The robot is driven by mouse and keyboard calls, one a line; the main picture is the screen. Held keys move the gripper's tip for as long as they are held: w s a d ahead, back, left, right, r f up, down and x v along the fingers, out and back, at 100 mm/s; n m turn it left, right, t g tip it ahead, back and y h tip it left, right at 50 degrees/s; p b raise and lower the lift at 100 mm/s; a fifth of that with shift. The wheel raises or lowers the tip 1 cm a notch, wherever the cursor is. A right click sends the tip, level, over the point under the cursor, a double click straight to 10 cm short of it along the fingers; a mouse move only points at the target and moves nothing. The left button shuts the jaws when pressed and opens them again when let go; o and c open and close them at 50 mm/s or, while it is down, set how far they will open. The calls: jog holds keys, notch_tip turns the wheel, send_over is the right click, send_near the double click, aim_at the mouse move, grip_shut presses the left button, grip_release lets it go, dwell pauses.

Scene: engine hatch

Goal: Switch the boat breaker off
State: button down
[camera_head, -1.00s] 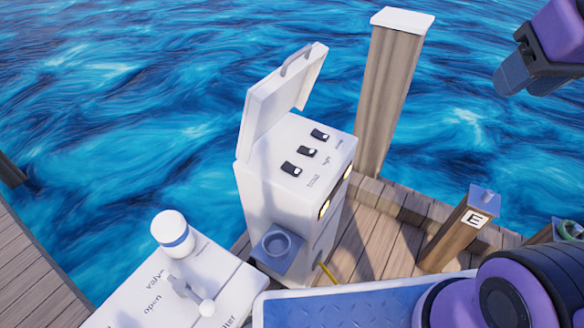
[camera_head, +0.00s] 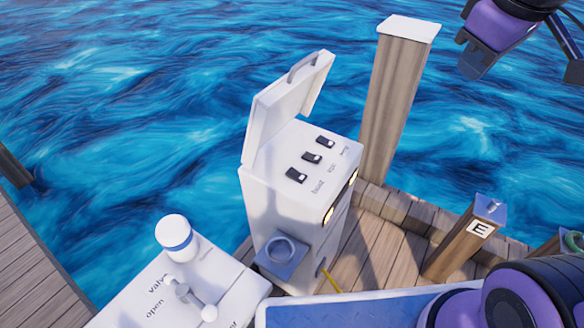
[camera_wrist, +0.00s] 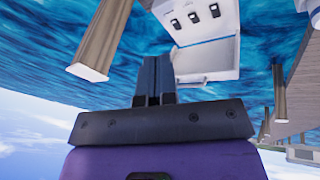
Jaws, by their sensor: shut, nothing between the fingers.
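The white breaker box (camera_head: 284,205) stands on the dock with its lid (camera_head: 285,105) raised. Three dark rocker switches sit in a row on its top. The nearest, the boat breaker (camera_head: 297,175), has a label beside it that seems to read "boat". Which way it is set is too small to tell. In the wrist view the box appears upside down at the top, with the switches small above the lid (camera_wrist: 207,62). My gripper (camera_head: 473,64) is in the air at the upper right, well apart from the box. Its fingers (camera_wrist: 152,76) are together and empty.
A tall wooden post (camera_head: 395,95) stands behind the box, between it and my gripper. A short post marked E (camera_head: 458,240) is at the right. A white valve panel (camera_head: 225,285) with a blue-banded knob (camera_head: 175,235) is at front left. Water lies behind.

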jog(key=w+a+f+n+g, duration=0.1)
jog(key=w+a+f+n, duration=0.25)
jog(key=w+n, duration=0.3)
jog(key=n+g+y, duration=0.2)
jog(key=n, duration=1.4)
send_over(291, 173)
jog(key=s+d, duration=0.2)
jog(key=d, duration=0.1)
notch_tip(291, 173, down, 16)
jog(key=a+f, duration=0.1)
jog(key=f, duration=0.7)
jog(key=w+a+f, duration=0.1)
jog(key=f, duration=0.7)
jog(key=w+f, duration=0.1)
jog(key=f, duration=0.6)
jog(key=shift+a+f, duration=0.4)
jog(key=shift+f+g, duration=0.1)
jog(key=shift+g, duration=0.2)
